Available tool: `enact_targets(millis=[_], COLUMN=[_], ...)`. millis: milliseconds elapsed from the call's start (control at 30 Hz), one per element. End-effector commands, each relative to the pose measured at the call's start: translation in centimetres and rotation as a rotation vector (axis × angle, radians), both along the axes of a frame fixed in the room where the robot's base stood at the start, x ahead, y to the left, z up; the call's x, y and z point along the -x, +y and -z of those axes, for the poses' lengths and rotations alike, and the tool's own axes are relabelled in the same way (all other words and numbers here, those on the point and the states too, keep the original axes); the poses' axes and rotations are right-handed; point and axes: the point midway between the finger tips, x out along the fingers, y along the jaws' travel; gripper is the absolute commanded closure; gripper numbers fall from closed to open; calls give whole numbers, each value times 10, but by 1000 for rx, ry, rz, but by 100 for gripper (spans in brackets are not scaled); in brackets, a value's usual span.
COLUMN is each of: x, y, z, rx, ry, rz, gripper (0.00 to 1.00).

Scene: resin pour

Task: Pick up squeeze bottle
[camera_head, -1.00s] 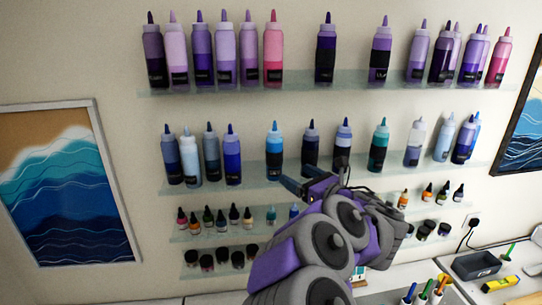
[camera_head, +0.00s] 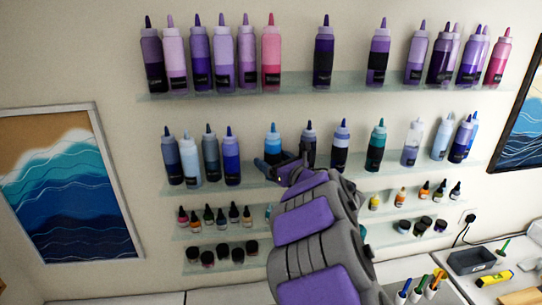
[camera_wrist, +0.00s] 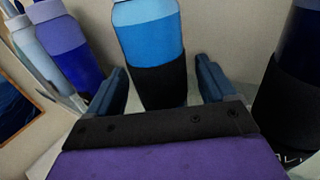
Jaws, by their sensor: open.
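A squeeze bottle (camera_head: 272,140) with a bright blue upper part and a black lower band stands upright on the middle shelf. In the wrist view the same blue bottle (camera_wrist: 153,50) rises between the two fingers of my gripper (camera_wrist: 161,82). The fingers are open, one on each side of its black band, with a visible gap at each side. In the head view my gripper (camera_head: 284,161) is at the bottle's lower half and hides part of its base. The bottle's cap is outside the wrist view.
A dark bottle (camera_wrist: 288,105) stands close on the right in the wrist view; a deep blue bottle (camera_wrist: 75,55) stands to the left. The upper shelf (camera_head: 345,82) holds several purple and pink bottles. Small dropper bottles and jars fill the lower shelves.

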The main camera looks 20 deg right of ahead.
Motion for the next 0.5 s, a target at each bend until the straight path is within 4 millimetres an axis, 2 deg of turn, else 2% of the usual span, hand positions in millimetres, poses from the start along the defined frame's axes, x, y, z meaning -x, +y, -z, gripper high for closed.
enact_targets(millis=[267,500], x=[-5,-5], y=[4,8], z=[-1,-1], rx=[3,6], ry=[-2,-1], rz=[0,0], gripper=[16,37])
